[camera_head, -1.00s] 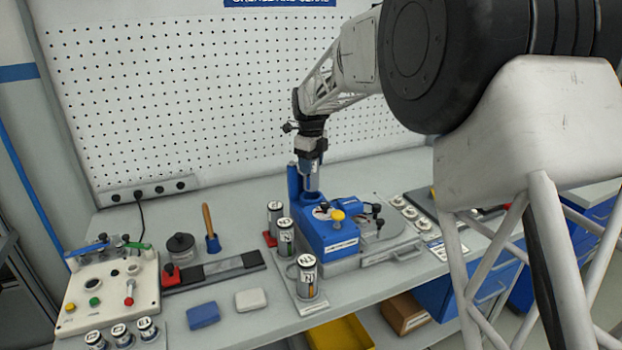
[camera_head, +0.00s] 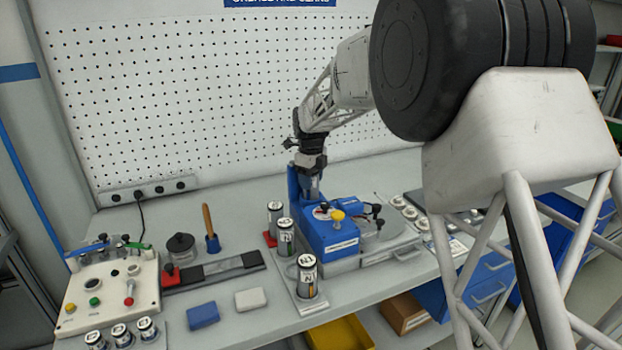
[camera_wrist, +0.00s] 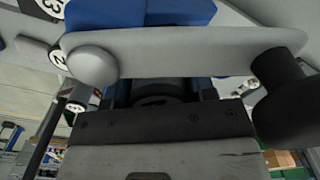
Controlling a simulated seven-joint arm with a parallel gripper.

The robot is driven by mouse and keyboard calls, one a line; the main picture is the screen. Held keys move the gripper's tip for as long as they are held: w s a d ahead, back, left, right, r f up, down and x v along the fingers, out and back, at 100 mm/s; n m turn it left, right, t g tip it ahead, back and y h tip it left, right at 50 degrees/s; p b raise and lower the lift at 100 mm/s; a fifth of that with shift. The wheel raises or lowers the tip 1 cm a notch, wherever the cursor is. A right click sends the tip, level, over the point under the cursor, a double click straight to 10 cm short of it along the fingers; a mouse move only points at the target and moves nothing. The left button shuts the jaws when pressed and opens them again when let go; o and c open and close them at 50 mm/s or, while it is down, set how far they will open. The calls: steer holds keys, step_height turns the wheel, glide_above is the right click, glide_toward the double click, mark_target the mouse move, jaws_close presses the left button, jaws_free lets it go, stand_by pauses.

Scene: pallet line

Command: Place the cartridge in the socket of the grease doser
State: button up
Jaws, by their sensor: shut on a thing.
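The blue grease doser (camera_head: 326,236) stands on the bench, with a tall blue upright (camera_head: 293,186) at its back left. My gripper (camera_head: 312,178) points down just right of that upright, close above the rear of the doser. It is shut on a grey cartridge (camera_head: 314,190), of which only a small part shows. The cartridge's lower end and the socket are hidden behind the doser's blue body, so I cannot tell how deep it sits. In the wrist view my gripper (camera_wrist: 163,100) is dark and close to blue doser parts (camera_wrist: 140,14); the held cartridge is not clear there.
Several labelled cans (camera_head: 307,276) stand in a row left of the doser. A control box (camera_head: 112,288) is at far left. The pegboard (camera_head: 200,100) rises behind.

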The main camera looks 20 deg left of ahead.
steer(key=o, duration=1)
steer(key=shift+r, duration=0.1)
step_height(320, 180, up, 12)
steer(key=shift+r, duration=0.1)
stand_by(0.9)
